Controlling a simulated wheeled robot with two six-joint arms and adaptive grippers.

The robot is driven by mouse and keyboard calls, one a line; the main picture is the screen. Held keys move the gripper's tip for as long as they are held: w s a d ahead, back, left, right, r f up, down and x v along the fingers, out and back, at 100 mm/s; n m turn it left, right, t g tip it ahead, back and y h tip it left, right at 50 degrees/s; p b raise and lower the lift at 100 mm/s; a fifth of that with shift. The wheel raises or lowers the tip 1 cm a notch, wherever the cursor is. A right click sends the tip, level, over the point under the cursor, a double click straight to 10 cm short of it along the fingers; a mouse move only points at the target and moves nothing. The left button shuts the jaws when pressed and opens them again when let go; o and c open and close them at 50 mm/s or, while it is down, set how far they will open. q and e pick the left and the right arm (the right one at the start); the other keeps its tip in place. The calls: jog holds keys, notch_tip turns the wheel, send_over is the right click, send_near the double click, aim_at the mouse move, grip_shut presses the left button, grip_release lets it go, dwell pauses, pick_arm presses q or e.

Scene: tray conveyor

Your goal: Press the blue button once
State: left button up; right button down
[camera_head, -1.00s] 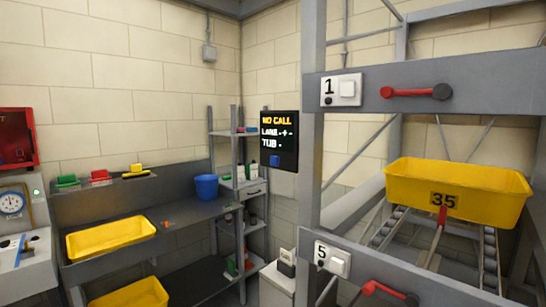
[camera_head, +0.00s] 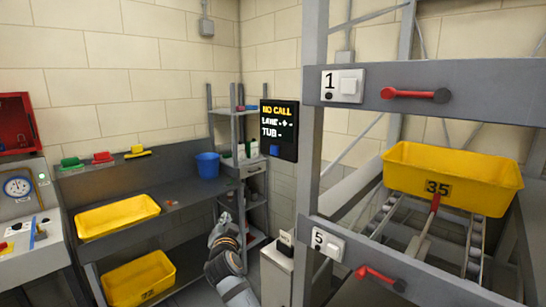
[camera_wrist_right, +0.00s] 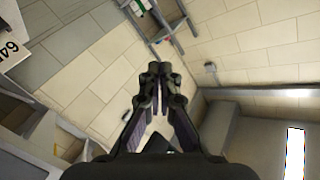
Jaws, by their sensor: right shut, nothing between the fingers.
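The panel's lit text reads "NO CALL" with lines for lane and tub. My right gripper (camera_head: 222,218) is low in the head view, to the left of and below the panel, and apart from it. In the right wrist view its fingertips (camera_wrist_right: 160,68) meet with nothing between them. I cannot make out the blue button in the wrist view. My left gripper is not in view.
A grey rack (camera_head: 312,100) stands just right of the panel, holding a yellow tub marked 35 (camera_head: 455,188) and red handles. Left is a bench (camera_head: 180,200) with yellow tubs and a blue bucket (camera_head: 207,164). A pale box (camera_head: 275,272) stands below the panel.

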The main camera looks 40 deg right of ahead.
pick_arm(q)
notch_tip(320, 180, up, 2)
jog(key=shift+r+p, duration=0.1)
jog(key=shift+p, duration=0.7)
pick_arm(e)
jog(key=s+d+r+m+h, duration=0.1)
jog(key=s+r+m+h, duration=0.1)
jog(key=r, duration=0.8)
jog(key=s+d+r+m+h, duration=0.1)
jog(key=s+r+m, duration=0.4)
jog(key=r, duration=0.5)
jog(key=shift+d+r+t+h, duration=0.15)
jog(key=shift+t+h, duration=0.25)
jog(key=shift+h, duration=0.4)
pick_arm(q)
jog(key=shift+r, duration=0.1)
